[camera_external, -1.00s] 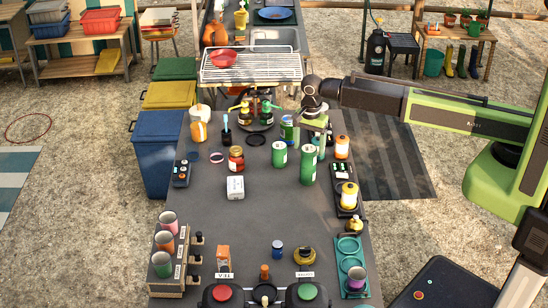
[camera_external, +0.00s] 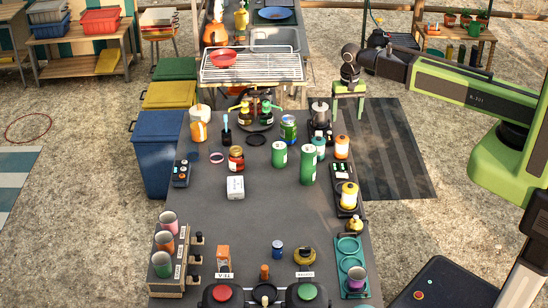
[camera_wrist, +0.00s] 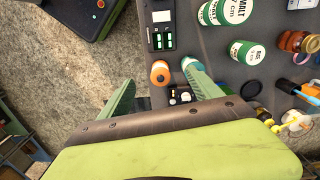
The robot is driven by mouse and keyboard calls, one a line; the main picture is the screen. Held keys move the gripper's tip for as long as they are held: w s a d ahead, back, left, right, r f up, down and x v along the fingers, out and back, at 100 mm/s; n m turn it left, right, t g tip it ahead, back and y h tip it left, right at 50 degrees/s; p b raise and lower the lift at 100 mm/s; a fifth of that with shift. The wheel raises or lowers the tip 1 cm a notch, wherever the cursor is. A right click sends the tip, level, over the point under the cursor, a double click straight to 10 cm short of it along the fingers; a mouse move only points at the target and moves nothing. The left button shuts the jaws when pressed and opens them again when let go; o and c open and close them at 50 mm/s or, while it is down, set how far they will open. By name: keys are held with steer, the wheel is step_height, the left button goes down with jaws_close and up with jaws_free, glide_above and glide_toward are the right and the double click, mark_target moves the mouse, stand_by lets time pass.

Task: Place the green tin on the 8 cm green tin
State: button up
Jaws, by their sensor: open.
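A tall green column (camera_external: 308,170) stands upright on the table, right of centre. It looks like one green tin on another, but the seam is too small to make out. A shorter green tin (camera_external: 279,155) stands just to its left, apart from it. In the wrist view the column's top (camera_wrist: 234,9) carries a label that seems to read 7 cm, and the shorter tin (camera_wrist: 248,53) shows beside it. My gripper (camera_external: 347,110) is open and empty, up and to the right of the tins, over the table's right edge. Its fingers (camera_wrist: 160,75) are spread in the wrist view.
An orange-and-white jar (camera_external: 342,148), a teal-capped bottle (camera_external: 319,147) and a metal pot (camera_external: 319,113) stand close to the column's right and back. A green can (camera_external: 288,129) stands behind. A white box (camera_external: 235,187) is to the left.

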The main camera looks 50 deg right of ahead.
steer(key=s+d+n, duration=0.7)
steer(key=d, duration=0.6)
steer(key=shift+d, duration=0.15)
step_height(320, 180, down, 8)
steer(key=b, duration=0.7)
steer(key=shift+r, duration=0.25)
